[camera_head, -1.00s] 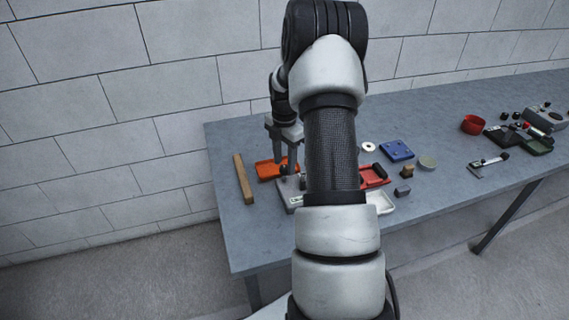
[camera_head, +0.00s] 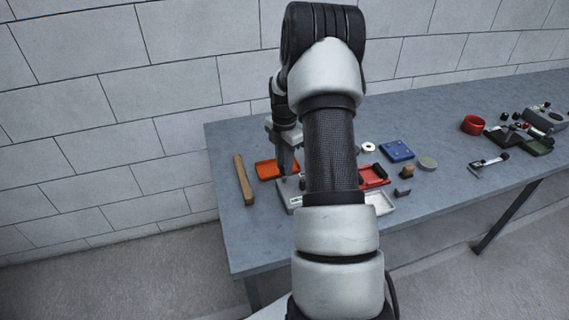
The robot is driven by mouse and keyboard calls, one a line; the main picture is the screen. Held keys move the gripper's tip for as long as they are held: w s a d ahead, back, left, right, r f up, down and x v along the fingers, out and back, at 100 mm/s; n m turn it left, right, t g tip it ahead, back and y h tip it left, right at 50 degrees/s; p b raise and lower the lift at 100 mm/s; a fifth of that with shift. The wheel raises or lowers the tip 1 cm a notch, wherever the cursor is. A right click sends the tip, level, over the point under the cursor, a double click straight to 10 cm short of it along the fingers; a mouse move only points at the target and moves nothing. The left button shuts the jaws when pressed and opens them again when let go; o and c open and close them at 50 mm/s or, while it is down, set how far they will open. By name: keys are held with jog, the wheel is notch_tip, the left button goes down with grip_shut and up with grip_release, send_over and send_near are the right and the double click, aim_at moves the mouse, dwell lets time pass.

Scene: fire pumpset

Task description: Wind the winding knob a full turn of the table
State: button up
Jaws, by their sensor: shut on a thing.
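A grey device with a flat base (camera_head: 284,199) stands near the left end of the table, partly hidden behind my arm. My gripper (camera_head: 290,174) points down over this device, with its fingertips at the top of it. The gripper is shut on a small knob-like part there, which I take to be the winding knob. The fingers and my arm cover the knob almost wholly, so its angle cannot be told.
A wooden bar (camera_head: 244,180) lies left of the device and an orange tray (camera_head: 268,169) behind it. Right of my arm are a red tray (camera_head: 373,178), a white tray (camera_head: 381,203) and a blue block (camera_head: 397,150). The front left tabletop is clear.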

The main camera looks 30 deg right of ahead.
jog(key=m, duration=0.4)
jog(key=m+b, duration=0.1)
jog(key=m, duration=1.3)
jog(key=shift+b, duration=0.3)
jog(key=m, duration=0.4)
jog(key=shift+m, duration=0.3)
jog(key=m, duration=0.4)
jog(key=shift+r+m, duration=0.1)
jog(key=shift+m, duration=0.2)
jog(key=m, duration=0.4)
jog(key=shift+p, duration=0.4)
jog(key=shift+m, duration=2)
jog(key=shift+p, duration=0.3)
